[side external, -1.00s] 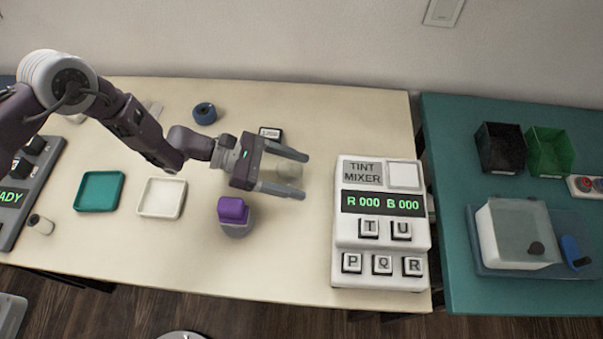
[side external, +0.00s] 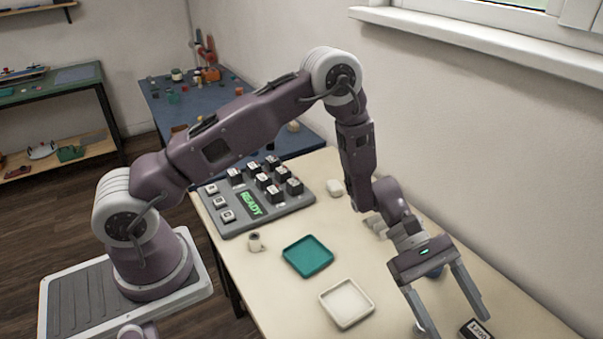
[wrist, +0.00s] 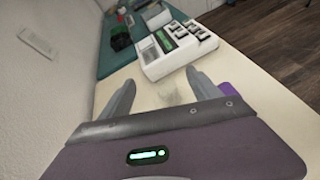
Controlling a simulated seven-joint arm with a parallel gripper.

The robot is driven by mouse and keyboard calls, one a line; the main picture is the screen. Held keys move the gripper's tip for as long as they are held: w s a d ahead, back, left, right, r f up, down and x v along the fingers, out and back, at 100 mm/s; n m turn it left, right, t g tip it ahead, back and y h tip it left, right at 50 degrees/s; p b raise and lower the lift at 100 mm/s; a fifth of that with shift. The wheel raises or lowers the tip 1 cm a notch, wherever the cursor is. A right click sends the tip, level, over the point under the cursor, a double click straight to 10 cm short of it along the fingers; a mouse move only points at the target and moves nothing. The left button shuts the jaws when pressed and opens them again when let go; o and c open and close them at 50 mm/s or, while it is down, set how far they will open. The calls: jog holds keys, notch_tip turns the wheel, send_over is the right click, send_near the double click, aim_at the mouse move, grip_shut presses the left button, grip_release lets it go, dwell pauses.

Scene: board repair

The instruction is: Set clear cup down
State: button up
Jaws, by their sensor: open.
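My gripper (side external: 452,320) is open, low over the cream table at the lower right of the side view. Its fingers also show in the wrist view (wrist: 160,80), spread apart. A faint see-through shape, seemingly the clear cup (wrist: 173,98), is between the fingers on the table side. I cannot tell whether either finger touches it. The cup cannot be made out in the side view now.
A white button machine (wrist: 176,47) stands beyond the fingers, and a purple object (wrist: 226,90) is beside the right finger. A teal tray (side external: 308,256), a white tray (side external: 346,302) and a grey keypad panel (side external: 225,227) are on the table. A small labelled block (side external: 476,330) is near the gripper.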

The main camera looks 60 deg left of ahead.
jog(key=s+a+r+m+y, duration=0.2)
jog(key=s+a+r+m, duration=0.25)
jog(key=r, duration=0.45)
jog(key=s+a+r+m+y, duration=0.3)
jog(key=s+r+m, duration=0.15)
jog(key=r, duration=0.45)
jog(key=s+a+r+m+t+y, duration=0.2)
jog(key=s+a+t+y, duration=0.1)
jog(key=s+a, duration=0.4)
jog(key=s+a+r+m+t+y, duration=0.2)
jog(key=s+a, duration=0.5)
jog(key=a, duration=0.5)
jog(key=m+t+y, duration=0.1)
jog(key=t+y, duration=0.1)
jog(key=y, duration=0.1)
jog(key=shift+s, duration=0.35)
